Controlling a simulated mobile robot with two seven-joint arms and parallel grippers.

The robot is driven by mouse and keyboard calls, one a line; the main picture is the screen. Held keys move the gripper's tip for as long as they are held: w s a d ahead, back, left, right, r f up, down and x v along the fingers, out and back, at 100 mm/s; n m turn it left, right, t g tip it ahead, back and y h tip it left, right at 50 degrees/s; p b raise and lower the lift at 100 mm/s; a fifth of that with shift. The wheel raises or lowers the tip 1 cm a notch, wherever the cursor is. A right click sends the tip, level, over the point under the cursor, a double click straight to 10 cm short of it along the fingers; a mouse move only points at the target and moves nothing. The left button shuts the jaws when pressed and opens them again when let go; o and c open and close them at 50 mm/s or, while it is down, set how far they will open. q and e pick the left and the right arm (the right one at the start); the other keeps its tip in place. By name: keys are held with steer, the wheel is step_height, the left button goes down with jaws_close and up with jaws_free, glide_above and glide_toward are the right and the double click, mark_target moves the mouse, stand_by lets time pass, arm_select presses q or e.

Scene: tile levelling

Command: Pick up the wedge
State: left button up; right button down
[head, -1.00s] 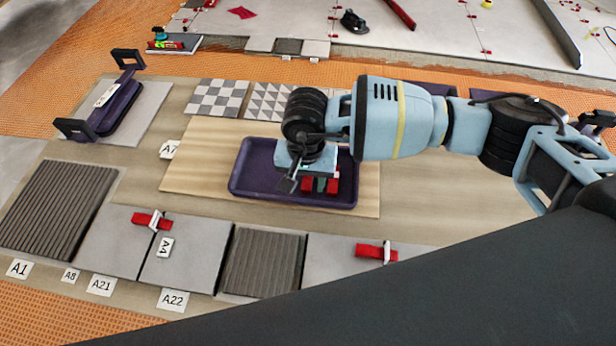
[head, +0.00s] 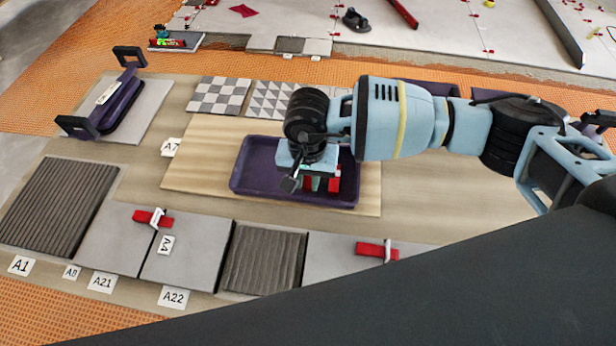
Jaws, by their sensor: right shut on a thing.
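My right gripper (head: 312,183) points down into a dark purple tray (head: 255,190) on the light wooden board. It is shut on a red wedge (head: 308,184), which is mostly hidden by the fingers and wrist. More red (head: 335,184) shows just to the right of the fingers; I cannot tell whether it is a separate wedge. Whether the held wedge touches the tray floor is hidden. Two other red wedges sit in white clips on the grey tiles, one at the left (head: 150,217) and one at the right (head: 371,250). My left gripper is not in view.
A purple two-handled tool (head: 122,105) lies on a grey tile at the upper left. Patterned tiles (head: 218,97) lie behind the board (head: 200,170). Grey and ribbed tiles (head: 264,260) line the front, with labels such as A22 (head: 172,297). Bare wooden surface lies right of the tray.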

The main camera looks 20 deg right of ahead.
mark_target(307, 184)
steer(key=shift+r, duration=0.55)
step_height(307, 184, up, 2)
steer(key=shift+r, duration=0.15)
steer(key=s+a, duration=0.2)
steer(key=s, duration=0.3)
steer(key=s+a+r+b, duration=0.1)
steer(key=s+a, duration=0.1)
steer(key=s, duration=0.3)
steer(key=s+a, duration=0.2)
steer(key=s, duration=0.2)
steer(key=shift+s+r, duration=0.2)
steer(key=shift+s, duration=0.2)
